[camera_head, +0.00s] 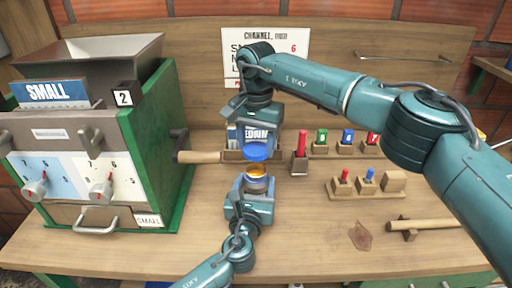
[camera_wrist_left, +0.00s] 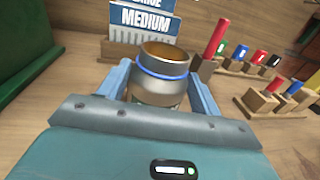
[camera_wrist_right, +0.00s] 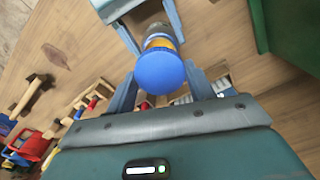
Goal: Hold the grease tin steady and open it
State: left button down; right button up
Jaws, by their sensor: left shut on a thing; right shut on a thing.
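The grease tin (camera_head: 257,184) is a small metal can, upright and uncovered, with orange-brown grease showing at its top. My left gripper (camera_head: 254,193) is shut around the tin's body from the front. In the left wrist view the tin (camera_wrist_left: 160,88) sits between both fingers, with a blue band near its rim. The blue lid (camera_head: 258,151) is held by my right gripper (camera_head: 259,140), above the tin and apart from it. In the right wrist view the lid (camera_wrist_right: 160,72) covers part of the tin.
A green-sided machine (camera_head: 150,130) with knobs and a hopper stands at the left. Behind the grippers are a label card holder (camera_wrist_left: 143,22) and a red-handled tool (camera_head: 301,143). Small colored stamps on racks (camera_head: 368,187) and a wooden mallet (camera_head: 420,225) lie at the right. The front bench is mostly clear.

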pick_arm(q)
jog(key=shift+c, duration=1.2)
grip_release()
